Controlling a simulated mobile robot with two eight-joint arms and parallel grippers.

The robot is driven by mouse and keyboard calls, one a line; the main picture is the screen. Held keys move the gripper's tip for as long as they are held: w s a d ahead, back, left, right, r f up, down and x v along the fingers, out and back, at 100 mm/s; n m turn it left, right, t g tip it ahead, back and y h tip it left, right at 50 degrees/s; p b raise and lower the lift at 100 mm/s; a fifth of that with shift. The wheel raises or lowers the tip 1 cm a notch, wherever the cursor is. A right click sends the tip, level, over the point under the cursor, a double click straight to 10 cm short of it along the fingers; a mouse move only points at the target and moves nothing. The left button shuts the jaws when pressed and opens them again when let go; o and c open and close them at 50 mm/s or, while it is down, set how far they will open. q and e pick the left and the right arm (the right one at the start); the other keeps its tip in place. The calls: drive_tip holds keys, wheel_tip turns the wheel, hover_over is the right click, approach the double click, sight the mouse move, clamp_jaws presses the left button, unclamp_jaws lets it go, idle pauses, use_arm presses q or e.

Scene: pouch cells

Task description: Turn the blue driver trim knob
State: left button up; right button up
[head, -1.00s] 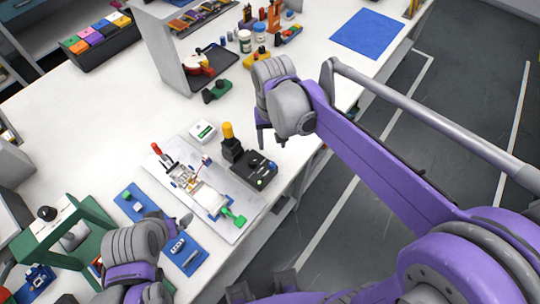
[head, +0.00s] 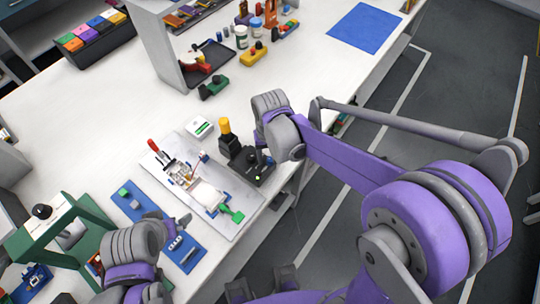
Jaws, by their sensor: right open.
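A black driver box (head: 250,170) stands at the right end of the light fixture plate, near the bench's front edge. A yellow-handled driver (head: 226,134) stands upright in a black holder at its left. I cannot make out a blue trim knob; it is too small or hidden behind my gripper. My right gripper (head: 262,152) is open and points down, just above the back of the black box; its fingertips are hard to see, so I cannot tell whether they touch it. My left gripper (head: 182,222) is low, by the blue mat; its jaws are unclear.
The fixture plate (head: 232,231) carries a pouch cell, a red-handled clamp and a green-handled part. A white box (head: 199,127) sits behind it. A green frame (head: 33,240) stands at left.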

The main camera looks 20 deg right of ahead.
drive_tip(key=shift+c, duration=0.3)
clamp_jaws()
drive_tip(key=shift+n+b, duration=0.3)
drive_tip(key=shift+n, duration=2.1)
drive_tip(key=shift+o, duration=0.3)
unclamp_jaws()
